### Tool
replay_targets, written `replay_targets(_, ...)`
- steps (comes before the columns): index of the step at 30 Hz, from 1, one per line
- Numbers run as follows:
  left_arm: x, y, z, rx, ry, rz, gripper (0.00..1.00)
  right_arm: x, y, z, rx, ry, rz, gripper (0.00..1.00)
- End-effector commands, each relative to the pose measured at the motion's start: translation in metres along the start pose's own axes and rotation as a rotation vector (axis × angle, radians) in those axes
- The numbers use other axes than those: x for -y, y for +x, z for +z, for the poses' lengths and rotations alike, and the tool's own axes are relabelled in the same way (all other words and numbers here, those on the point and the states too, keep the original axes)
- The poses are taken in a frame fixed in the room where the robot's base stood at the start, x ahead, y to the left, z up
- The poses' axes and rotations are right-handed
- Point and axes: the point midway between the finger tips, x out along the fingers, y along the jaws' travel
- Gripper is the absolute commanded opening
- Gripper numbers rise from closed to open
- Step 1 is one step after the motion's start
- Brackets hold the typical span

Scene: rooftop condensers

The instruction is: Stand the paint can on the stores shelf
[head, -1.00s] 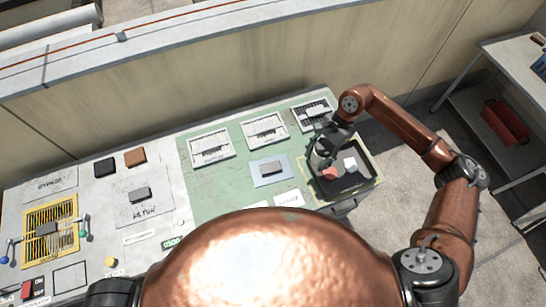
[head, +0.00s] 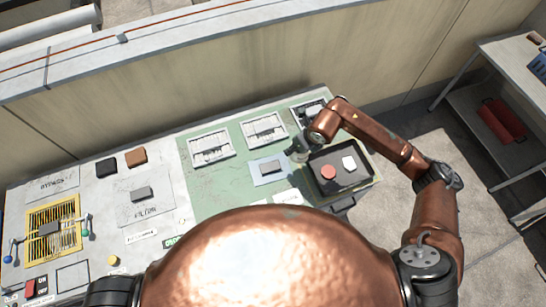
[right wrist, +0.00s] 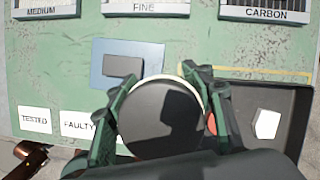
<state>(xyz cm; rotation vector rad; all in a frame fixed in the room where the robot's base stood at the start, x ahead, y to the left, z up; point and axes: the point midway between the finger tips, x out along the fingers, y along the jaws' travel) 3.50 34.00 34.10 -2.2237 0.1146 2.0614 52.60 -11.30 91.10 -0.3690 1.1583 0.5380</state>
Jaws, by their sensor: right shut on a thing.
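The paint can (right wrist: 163,122) is a round can with a dark grey top and a pale rim. My right gripper (right wrist: 155,82) is shut on it, one green finger on each side. In the head view the right gripper (head: 302,143) holds the grey can (head: 297,154) at the left side of the dark tray, over the green panel; its exact height is unclear. A grey metal shelf unit (head: 498,52) stands at the right edge, apart from the bench; no label on it is readable. My left gripper is out of view.
The dark tray (head: 340,184) holds a red round piece (head: 328,172) and a white block (head: 349,162). A grey block lies on a blue pad (head: 257,169). Framed filters line the green panel's back. A red object (head: 503,120) lies on the lower shelf. Floor separates bench and shelf.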

Motion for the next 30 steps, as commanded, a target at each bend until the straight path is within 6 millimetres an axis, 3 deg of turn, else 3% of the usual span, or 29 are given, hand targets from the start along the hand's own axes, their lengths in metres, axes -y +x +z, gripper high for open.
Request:
replay_targets(7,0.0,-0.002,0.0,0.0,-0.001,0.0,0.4,0.01,0.007,0.006,-0.003,0.075,-0.028,0.06)
replay_targets(18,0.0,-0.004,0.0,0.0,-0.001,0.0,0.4,0.088,0.052,0.019,-0.004,0.079,-0.028,0.06)
replay_targets(24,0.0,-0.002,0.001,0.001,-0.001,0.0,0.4,0.113,0.09,0.015,-0.003,0.076,-0.024,0.06)
replay_targets(30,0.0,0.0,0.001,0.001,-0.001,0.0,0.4,0.125,0.105,0.014,-0.002,0.072,-0.025,0.06)
